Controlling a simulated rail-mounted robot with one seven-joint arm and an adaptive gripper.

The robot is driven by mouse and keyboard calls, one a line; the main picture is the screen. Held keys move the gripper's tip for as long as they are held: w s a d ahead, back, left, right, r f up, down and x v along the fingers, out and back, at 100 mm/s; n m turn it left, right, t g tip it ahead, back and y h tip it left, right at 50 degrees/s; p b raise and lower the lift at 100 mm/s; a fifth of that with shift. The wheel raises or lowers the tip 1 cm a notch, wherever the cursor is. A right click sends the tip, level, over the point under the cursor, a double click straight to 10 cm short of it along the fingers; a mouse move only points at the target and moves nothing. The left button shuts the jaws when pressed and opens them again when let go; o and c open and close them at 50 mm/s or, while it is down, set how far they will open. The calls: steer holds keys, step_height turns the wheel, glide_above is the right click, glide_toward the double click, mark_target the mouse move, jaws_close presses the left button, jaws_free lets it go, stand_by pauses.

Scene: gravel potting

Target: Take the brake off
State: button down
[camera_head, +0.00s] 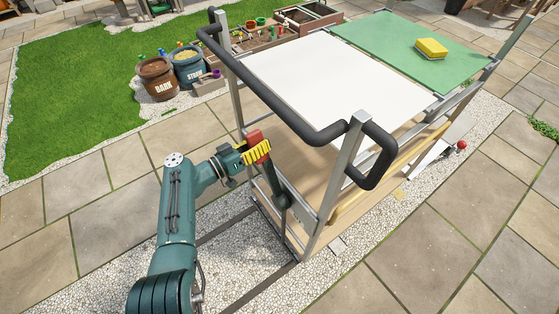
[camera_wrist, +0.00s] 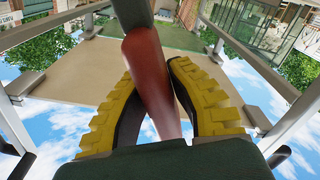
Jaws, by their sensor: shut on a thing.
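The brake lever shows in the head view as a dark grey bar (camera_head: 284,197) with a red grip (camera_head: 254,138) at its upper end. It stands tilted at the near end of the cart (camera_head: 320,137). My gripper (camera_head: 257,150) has yellow ridged fingers and is shut on the red grip. In the wrist view, the red grip (camera_wrist: 150,75) runs between the fingers of my gripper (camera_wrist: 160,95), one on each side. The lever's foot is low by the cart frame, and its mounting is hard to make out.
The cart has a black push handle (camera_head: 300,127), a white top panel (camera_head: 335,75) and a green panel (camera_head: 415,48) bearing a yellow sponge (camera_head: 431,48). Dark rails (camera_head: 265,288) run over gravel. Brown (camera_head: 157,78) and blue (camera_head: 190,66) pots stand at the back left.

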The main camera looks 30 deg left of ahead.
steer(key=shift+w+a+f+n+b, duration=0.25)
steer(key=shift+a+f+n+b, duration=0.35)
steer(key=shift+b, duration=0.4)
steer(key=shift+f, duration=0.1)
steer(key=c, duration=1)
jaws_free()
steer(key=shift+w+a, duration=0.1)
steer(key=shift+a, duration=0.05)
steer(key=shift+o, duration=0.2)
steer(key=shift+r, duration=0.2)
steer(key=shift+s+a, duration=0.15)
steer(key=shift+s, duration=0.15)
steer(key=v, duration=1.1)
steer(key=shift+s, duration=0.25)
